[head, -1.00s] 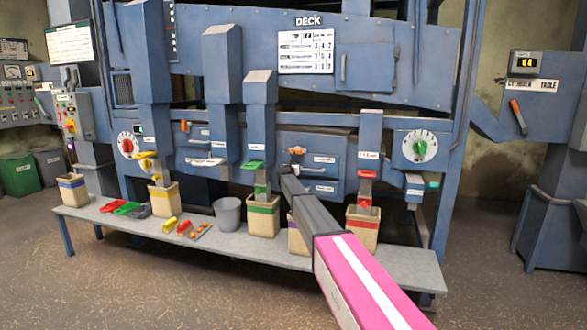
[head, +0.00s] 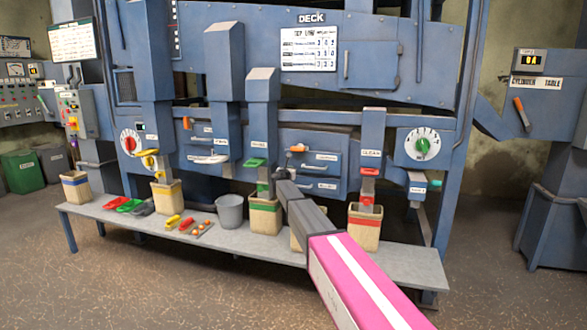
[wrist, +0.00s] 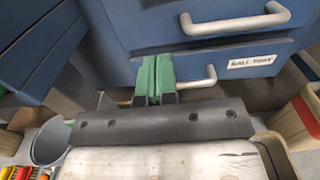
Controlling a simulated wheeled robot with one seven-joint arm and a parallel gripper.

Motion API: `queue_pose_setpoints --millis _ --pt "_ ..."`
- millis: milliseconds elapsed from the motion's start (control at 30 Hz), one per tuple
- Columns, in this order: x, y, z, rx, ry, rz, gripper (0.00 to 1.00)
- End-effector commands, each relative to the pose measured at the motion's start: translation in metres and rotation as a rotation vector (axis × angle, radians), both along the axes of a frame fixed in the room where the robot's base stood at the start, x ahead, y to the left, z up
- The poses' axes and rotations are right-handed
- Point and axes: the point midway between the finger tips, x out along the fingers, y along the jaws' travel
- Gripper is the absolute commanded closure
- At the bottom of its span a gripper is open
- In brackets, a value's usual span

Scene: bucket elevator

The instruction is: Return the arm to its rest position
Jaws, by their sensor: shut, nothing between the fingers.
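My arm reaches forward from the lower right of the head view, with a pink and white link nearest me and dark grey links beyond. My gripper (head: 281,174) is at its far end, in front of the blue machine (head: 350,65) and above the bench. In the wrist view the green fingers of my gripper (wrist: 153,78) are pressed together with nothing between them. They sit close to a blue drawer (wrist: 225,65) and overlap its lower silver handle (wrist: 195,83) in the picture. I cannot tell whether they touch it.
The grey bench (head: 395,262) runs below. A grey bucket (head: 229,212), a green-banded sack (head: 265,217) and a red-banded sack (head: 364,228) stand on it. My arm partly hides another sack. Scoops (head: 130,205) lie at the left. Open floor (head: 190,295) lies in front.

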Motion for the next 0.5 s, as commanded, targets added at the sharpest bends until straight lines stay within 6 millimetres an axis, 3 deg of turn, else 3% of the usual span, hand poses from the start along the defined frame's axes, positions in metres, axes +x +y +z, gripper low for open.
queue_pose_setpoints --millis 33,167,267,367,500 --pt "-0.013 0.003 0.000 0.000 0.000 0.001 1.00" --pt "-0.026 0.008 -0.001 0.004 0.001 0.000 1.00" --pt "-0.040 0.000 -0.008 0.054 0.000 -0.020 1.00" --pt "-0.068 -0.023 -0.026 0.191 -0.001 -0.075 1.00" --pt "-0.130 -0.068 -0.069 0.503 -0.008 -0.216 1.00"
